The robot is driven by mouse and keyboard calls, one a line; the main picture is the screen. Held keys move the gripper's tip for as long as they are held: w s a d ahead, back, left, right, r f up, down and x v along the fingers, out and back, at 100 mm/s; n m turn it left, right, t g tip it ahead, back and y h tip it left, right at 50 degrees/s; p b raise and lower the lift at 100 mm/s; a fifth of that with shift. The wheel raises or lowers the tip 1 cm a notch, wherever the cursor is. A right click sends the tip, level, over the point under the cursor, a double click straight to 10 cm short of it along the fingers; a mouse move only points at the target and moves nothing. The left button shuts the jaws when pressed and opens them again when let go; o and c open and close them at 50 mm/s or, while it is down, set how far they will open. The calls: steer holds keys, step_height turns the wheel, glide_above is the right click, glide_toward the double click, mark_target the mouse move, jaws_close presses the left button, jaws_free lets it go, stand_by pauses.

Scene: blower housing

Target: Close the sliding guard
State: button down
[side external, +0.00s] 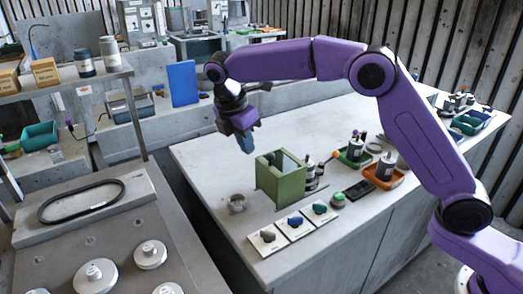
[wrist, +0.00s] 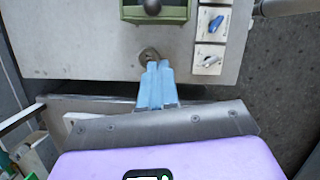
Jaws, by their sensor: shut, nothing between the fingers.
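The green blower housing (side external: 268,188) stands upright on the light workbench, with an open-looking frame at its top and right side. It also shows cut off at the top edge of the wrist view (wrist: 155,15), with a dark round knob (wrist: 152,6) on it. I cannot tell which part is the sliding guard or how far it stands open. My gripper (side external: 249,148) hangs above and to the left of the housing, apart from it. Its blue fingers (wrist: 158,68) are together and empty.
A small grey round fitting (side external: 237,203) sits on the bench left of the housing. White switch plates (side external: 295,225) lie in front, with a green button (side external: 338,198) nearby. Small bottles (side external: 310,172) stand close to the housing's right. The bench behind is mostly clear.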

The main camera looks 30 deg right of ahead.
steer(key=d+f, duration=0.4)
steer(key=d, duration=0.1)
steer(key=shift+w+f, duration=0.25)
steer(key=shift+w, duration=0.2)
glide_above(294, 158)
stand_by(0.3)
